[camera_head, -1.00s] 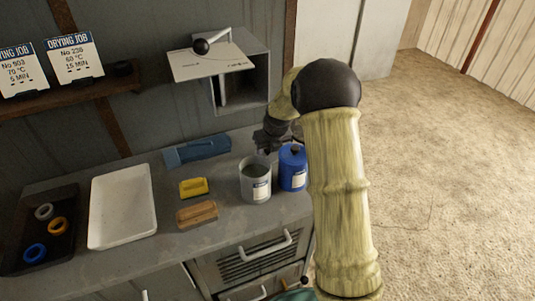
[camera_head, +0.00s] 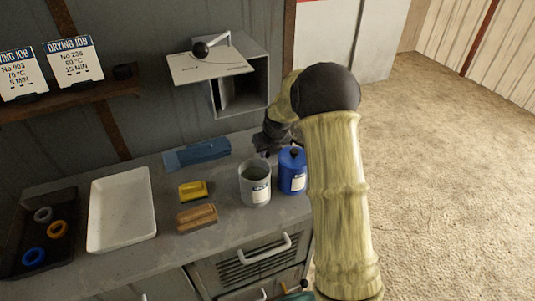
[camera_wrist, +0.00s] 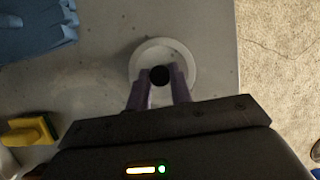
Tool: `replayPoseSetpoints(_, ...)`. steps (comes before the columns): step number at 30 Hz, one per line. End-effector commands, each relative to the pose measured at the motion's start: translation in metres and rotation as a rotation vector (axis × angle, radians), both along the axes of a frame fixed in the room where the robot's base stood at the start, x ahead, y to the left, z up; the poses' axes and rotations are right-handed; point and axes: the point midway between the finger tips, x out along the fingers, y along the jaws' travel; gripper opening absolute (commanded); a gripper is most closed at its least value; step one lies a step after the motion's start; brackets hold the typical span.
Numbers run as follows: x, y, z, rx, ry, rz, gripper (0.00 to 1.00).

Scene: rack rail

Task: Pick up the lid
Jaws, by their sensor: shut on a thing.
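The lid (camera_wrist: 188,52) is a pale grey disc with a black knob in the wrist view. My gripper (camera_wrist: 160,76) has its two purple fingers on either side of the knob, shut on it. The lid is over the grey counter; I cannot tell whether it touches the surface. In the head view my gripper (camera_head: 264,153) is behind the cans, and the lid is hidden there. An open grey can (camera_head: 256,192) stands in front of it. A blue can (camera_head: 292,176) with a black-knobbed lid stands to the right.
A blue cloth-like thing (camera_head: 197,153), a yellow block (camera_head: 193,190) and a wooden brush (camera_head: 197,217) lie left of the cans. A white tray (camera_head: 121,239) and a dark tray (camera_head: 17,263) with rings are further left. A wall box (camera_head: 240,93) is above the counter.

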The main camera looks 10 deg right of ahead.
Motion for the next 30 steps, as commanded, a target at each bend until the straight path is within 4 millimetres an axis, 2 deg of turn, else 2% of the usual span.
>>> replayPoseSetpoints(5,0.001,0.001,0.012,0.0,-0.004,0.0,0.0)
replayPoseSetpoints(11,0.002,-0.002,0.036,0.001,-0.004,-0.001,0.0)
replayPoseSetpoints(17,0.016,-0.041,0.033,0.001,-0.002,-0.005,0.0)
replayPoseSetpoints(27,0.047,-0.127,0.033,0.001,-0.002,-0.003,0.0)
replayPoseSetpoints(30,0.054,-0.147,0.033,0.001,-0.003,-0.002,0.0)
